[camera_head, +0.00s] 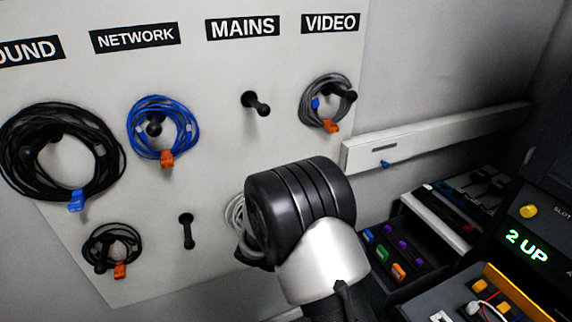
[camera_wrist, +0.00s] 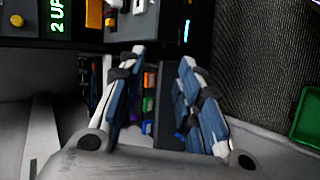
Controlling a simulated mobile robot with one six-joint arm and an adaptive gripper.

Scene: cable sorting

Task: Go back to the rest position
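My gripper (camera_wrist: 161,62) shows in the wrist view with its two blue-padded fingers apart and nothing between them. In the head view my arm's dark joint and silver link stand in front of the board's lower right, and the fingers cannot be made out. A pale cable coil (camera_head: 234,215) is partly hidden behind my arm. A large black coil (camera_head: 20,150), a blue coil (camera_head: 190,124), a grey coil (camera_head: 309,104) and a small black coil (camera_head: 88,245) hang on pegs of the white board (camera_head: 215,75).
The MAINS peg (camera_head: 256,103) and a lower peg (camera_head: 186,231) are bare. Equipment with coloured connectors (camera_head: 398,271) and a lit "2 UP" display (camera_head: 527,246) stands at the right. A green tray (camera_wrist: 308,115) is at the wrist view's right edge.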

